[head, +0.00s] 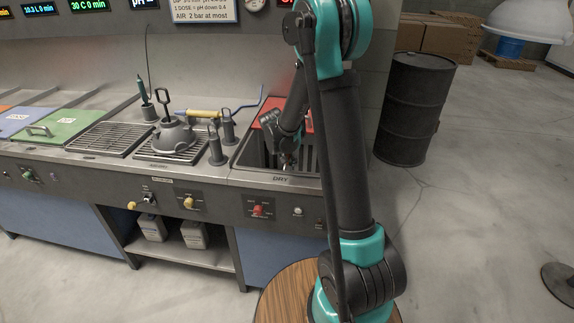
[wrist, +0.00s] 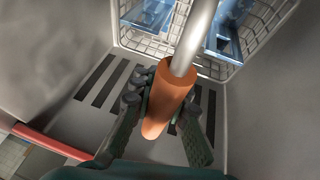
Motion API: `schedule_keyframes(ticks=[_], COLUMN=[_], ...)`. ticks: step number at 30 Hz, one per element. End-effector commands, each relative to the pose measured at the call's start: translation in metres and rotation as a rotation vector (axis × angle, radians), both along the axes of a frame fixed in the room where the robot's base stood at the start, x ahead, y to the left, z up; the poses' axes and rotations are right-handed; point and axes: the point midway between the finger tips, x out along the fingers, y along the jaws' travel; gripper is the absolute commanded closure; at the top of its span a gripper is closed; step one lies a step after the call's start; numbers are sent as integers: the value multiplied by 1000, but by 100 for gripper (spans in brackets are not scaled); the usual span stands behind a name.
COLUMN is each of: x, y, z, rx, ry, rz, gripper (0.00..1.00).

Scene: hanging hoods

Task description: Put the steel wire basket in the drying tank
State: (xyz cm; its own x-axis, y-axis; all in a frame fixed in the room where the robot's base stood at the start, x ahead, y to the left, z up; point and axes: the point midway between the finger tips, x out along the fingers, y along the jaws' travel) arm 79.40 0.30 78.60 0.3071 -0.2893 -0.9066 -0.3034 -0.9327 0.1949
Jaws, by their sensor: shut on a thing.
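My gripper (wrist: 162,106) is shut on the orange handle grip (wrist: 168,92) of the steel wire basket (wrist: 233,50). A steel rod runs from the grip towards the basket's white wire mesh at the top of the wrist view. Blue pieces show inside the mesh. The drying tank (head: 278,179), marked DRY, is uncovered in the head view. My gripper (head: 289,158) is at its opening there, partly hidden by my arm. The basket cannot be made out in the head view. In the wrist view, grey walls and a dark-slotted panel (wrist: 100,82) surround the grip and basket.
A red panel (head: 268,118) stands behind the drying tank. Left of it, a grey kettle-like vessel (head: 174,138) and dark upright-handled tools (head: 216,147) stand on the grated bench. A green lid (head: 67,125) lies further left. A black drum (head: 410,110) stands on the floor at right.

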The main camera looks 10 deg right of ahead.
Motion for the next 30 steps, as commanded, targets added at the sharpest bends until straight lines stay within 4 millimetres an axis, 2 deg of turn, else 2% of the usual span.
schedule_keyframes(ticks=[3, 9, 20, 21, 26, 30], x=[9, 9, 8, 8, 8, 8], y=[-9, -8, -8, -8, -8, -8], z=[0, -11, -14, -14, -14, -14], rx=[-1, -1, -1, -1, -1, -1], ry=[-1, -1, -1, -1, -1, -1], rz=[-1, 1, 1, 1, 1, 1], gripper=[100, 100, 100, 84, 64, 64])
